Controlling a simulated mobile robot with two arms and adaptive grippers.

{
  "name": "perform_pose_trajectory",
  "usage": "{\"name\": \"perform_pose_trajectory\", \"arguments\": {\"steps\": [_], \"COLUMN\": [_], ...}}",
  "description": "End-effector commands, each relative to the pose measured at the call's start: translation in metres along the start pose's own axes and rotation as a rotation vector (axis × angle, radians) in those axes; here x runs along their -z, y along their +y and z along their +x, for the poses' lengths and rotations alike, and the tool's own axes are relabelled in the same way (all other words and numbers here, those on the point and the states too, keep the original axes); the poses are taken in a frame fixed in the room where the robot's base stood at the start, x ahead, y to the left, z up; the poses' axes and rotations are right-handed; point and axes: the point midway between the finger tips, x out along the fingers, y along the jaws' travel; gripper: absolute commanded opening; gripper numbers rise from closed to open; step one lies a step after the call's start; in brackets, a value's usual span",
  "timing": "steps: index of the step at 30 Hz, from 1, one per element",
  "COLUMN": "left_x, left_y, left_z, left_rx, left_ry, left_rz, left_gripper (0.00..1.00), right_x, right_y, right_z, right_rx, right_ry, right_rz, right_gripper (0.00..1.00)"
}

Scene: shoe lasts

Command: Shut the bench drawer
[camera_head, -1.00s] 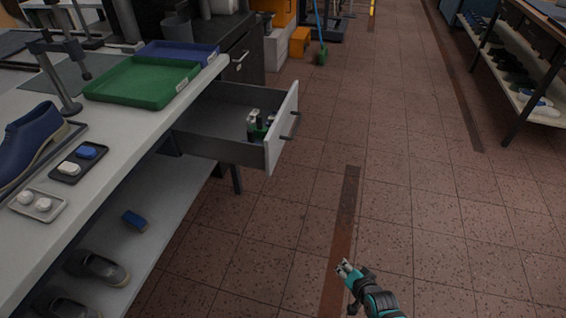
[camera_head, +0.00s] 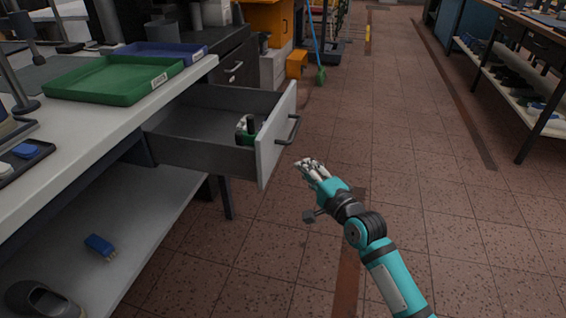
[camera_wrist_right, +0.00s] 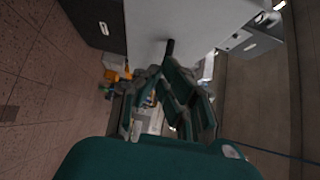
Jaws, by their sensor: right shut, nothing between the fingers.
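The bench drawer (camera_head: 212,140) stands pulled out from the bench (camera_head: 130,130), to its right in the head view. Its pale front panel (camera_head: 274,142) carries a dark bar handle (camera_head: 289,130). Small items, one of them green, lie inside near the front. My right gripper (camera_head: 308,166) is shut and empty, a little in front of and below the drawer handle, apparently not touching it. In the wrist view its fingers (camera_wrist_right: 172,98) point toward the pale panel and the dark handle (camera_wrist_right: 169,48). My left gripper is not in view.
A green tray (camera_head: 112,80) and a blue tray (camera_head: 165,52) lie on the bench top. A blue brush-like item (camera_head: 100,245) and a shoe (camera_head: 45,299) lie on the lower shelf. The tiled floor right of the drawer is clear. A rack (camera_head: 525,110) stands at the far right.

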Motion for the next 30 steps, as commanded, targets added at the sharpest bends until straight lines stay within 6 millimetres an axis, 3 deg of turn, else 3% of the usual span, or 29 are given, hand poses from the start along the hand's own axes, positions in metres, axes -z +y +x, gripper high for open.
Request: {"name": "perform_pose_trajectory", "arguments": {"steps": [5,12,30], "left_x": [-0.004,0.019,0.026], "left_y": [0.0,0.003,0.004], "left_z": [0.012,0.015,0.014], "left_rx": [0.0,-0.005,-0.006], "left_ry": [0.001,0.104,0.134], "left_rz": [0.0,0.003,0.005], "left_gripper": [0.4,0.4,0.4], "right_x": [0.0,-0.024,-0.028], "right_y": [0.002,0.001,0.001], "right_z": [0.038,0.06,0.064], "right_rx": [0.002,0.0,-0.001], "right_ry": [0.0,0.0,0.001], "right_rz": [-0.001,0.0,-0.002], "right_gripper": [0.0,0.0,0.0]}}
